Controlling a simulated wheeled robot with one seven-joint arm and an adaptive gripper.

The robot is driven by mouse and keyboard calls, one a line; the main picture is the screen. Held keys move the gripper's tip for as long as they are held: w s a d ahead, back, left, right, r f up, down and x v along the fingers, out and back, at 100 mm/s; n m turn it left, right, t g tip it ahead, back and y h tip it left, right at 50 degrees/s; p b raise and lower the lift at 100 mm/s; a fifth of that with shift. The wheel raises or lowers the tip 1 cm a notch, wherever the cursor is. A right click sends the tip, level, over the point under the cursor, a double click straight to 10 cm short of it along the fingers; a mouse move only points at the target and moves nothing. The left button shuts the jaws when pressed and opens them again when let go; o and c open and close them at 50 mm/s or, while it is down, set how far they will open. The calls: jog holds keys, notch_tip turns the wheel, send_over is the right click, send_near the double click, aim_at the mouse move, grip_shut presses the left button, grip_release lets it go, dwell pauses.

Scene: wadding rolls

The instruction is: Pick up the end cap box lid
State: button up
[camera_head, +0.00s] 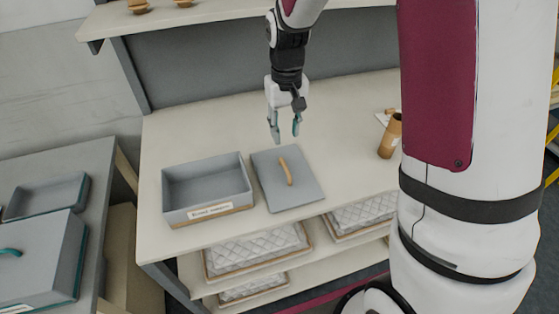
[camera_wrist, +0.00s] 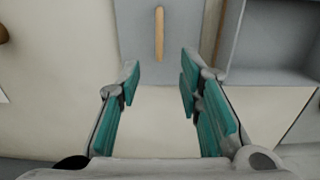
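The grey box lid (camera_head: 268,191) lies flat on the table, with a tan bar handle (camera_head: 286,171) on its top. The open grey box (camera_head: 207,213) stands just left of it, with a label on its front. My gripper (camera_head: 285,135) is open and empty, above the table behind the lid, fingers pointing down. In the wrist view, the gripper (camera_wrist: 160,85) has its teal fingers apart. The lid (camera_wrist: 190,30) and its handle (camera_wrist: 160,33) show beyond the fingertips there, roughly centred between them. The box (camera_wrist: 270,45) is at the upper right.
A brown roll (camera_head: 389,137) stands at the table's right. Another box with a teal-handled lid (camera_head: 40,262) is on the left table. Quilted wadding (camera_head: 255,248) lies on shelves below the table (camera_head: 165,135). An upper shelf (camera_head: 225,14) spans the back.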

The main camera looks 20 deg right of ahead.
send_near(285, 166)
notch_tip(285, 166, down, 5)
jog(key=shift+w+f+p, duration=0.1)
jog(key=shift+w+p, duration=0.05)
jog(key=shift+p, duration=0.3)
jog(key=shift+f+p, duration=0.65)
jog(key=shift+f, duration=2.05)
grip_shut()
